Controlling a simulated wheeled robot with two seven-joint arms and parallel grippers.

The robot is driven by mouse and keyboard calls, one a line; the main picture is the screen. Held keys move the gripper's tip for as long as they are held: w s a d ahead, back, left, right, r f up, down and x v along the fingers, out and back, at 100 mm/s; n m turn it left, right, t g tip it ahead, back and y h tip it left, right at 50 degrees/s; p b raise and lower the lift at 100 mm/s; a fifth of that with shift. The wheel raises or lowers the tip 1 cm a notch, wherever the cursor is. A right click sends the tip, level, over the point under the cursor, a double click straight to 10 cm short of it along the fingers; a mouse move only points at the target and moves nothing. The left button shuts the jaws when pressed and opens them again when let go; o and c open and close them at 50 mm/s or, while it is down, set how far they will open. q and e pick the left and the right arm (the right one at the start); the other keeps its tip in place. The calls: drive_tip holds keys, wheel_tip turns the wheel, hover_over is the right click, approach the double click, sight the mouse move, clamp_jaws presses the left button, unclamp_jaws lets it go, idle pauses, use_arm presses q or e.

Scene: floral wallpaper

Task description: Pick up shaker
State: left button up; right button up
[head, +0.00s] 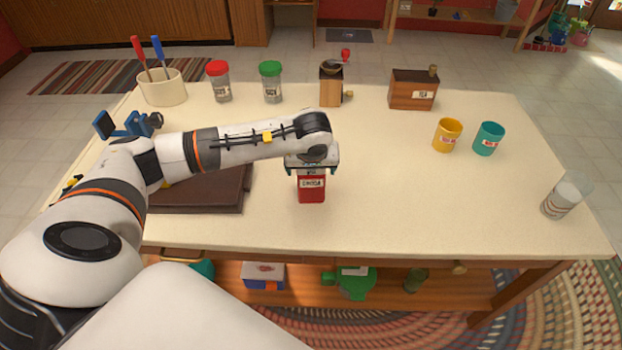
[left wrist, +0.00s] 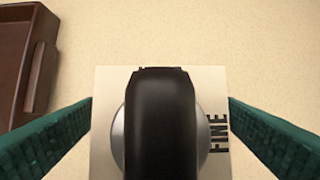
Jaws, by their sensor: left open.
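A small red container (head: 311,191) with a white label stands upright near the front middle of the table. It appears to be the shaker, though I cannot read the label surely. My left gripper (head: 312,167) is directly above it, pointing down, jaws open. In the left wrist view, its square cream top (left wrist: 103,85) shows the word FINE, a silver disc and a black raised piece (left wrist: 160,120). The green-padded fingers of my left gripper (left wrist: 160,104) are on either side of it, with nothing gripped. My right gripper is not in view.
A dark brown tray or board (head: 225,197) lies left. At the back stand a utensil pot (head: 162,90), red-lidded (head: 220,86) and green-lidded (head: 271,86) jars, a wooden grinder (head: 331,90) and a wooden box (head: 411,94).

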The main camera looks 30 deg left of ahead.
use_arm(q)
drive_tip(key=c, duration=1.2)
drive_tip(key=shift+o, duration=0.2)
drive_tip(key=shift+r, duration=0.15)
